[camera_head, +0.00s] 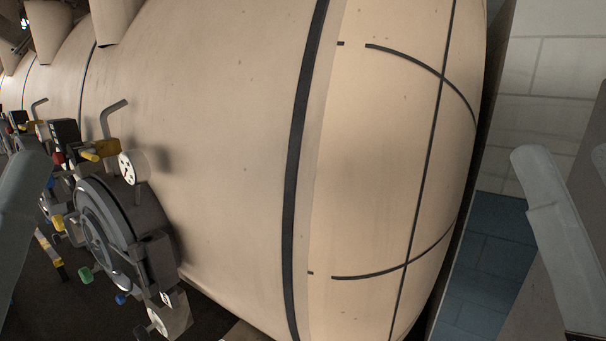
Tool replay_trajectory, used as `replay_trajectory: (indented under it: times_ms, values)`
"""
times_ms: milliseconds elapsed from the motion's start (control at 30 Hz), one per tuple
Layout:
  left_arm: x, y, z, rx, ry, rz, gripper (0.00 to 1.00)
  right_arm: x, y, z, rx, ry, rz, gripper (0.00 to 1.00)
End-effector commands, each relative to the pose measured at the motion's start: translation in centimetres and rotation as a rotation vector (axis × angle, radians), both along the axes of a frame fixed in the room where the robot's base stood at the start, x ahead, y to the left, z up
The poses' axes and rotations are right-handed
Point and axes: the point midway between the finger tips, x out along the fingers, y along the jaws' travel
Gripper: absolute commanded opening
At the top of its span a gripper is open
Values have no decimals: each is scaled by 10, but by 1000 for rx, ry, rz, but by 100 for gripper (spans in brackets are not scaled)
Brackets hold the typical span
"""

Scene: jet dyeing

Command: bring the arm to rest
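A pale grey link of my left arm (18,215) shows at the left edge of the head view. A similar link of my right arm (562,245) shows at the right edge. Both are cut off by the frame, and neither gripper's fingers are visible. Nothing can be seen held. A large beige dyeing vessel (225,150) with dark bands fills the middle of the view, between the two arm links.
A round dark hatch (103,220) with a handwheel is on the vessel's left. A dial gauge (132,166) and a bent pipe (107,119) are above it. Coloured valve handles, including a green one (86,274), surround it. A white-and-blue tiled wall (565,67) is at right.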

Motion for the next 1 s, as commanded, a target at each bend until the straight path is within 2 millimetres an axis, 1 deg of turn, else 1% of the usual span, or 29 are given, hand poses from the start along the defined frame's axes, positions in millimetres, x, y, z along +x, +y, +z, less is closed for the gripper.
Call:
replay_trajectory:
  times_ms: [33,167,200,267,300,367,400,500,600,667,733,1000]
  values:
    - [0,0,35,0,-2,0,72,0,0,35,1,0,-1,72]
    - [0,0,81,0,-1,0,72,0,-1,81,1,0,-1,72]
    - [0,0,98,0,-1,0,72,0,-1,97,1,0,-1,72]
    - [0,0,125,0,-1,0,72,0,-1,124,2,-1,-1,72]
    - [0,0,145,0,-1,0,72,0,-1,144,2,-1,-1,72]
    - [0,0,175,0,-1,0,72,0,-1,174,2,-1,-3,72]
    - [0,0,194,0,-2,0,72,0,-1,193,2,-1,-3,72]
    - [0,0,231,0,-2,0,72,0,-1,230,2,0,-3,72]
    - [0,0,253,0,-1,0,72,1,-1,252,2,0,-3,72]
    - [0,0,259,0,-1,0,72,1,-1,258,2,0,-3,72]
    - [0,0,261,0,-1,0,72,1,-1,260,2,0,-3,72]
    - [0,0,257,0,0,0,72,0,-1,256,2,-1,-3,72]
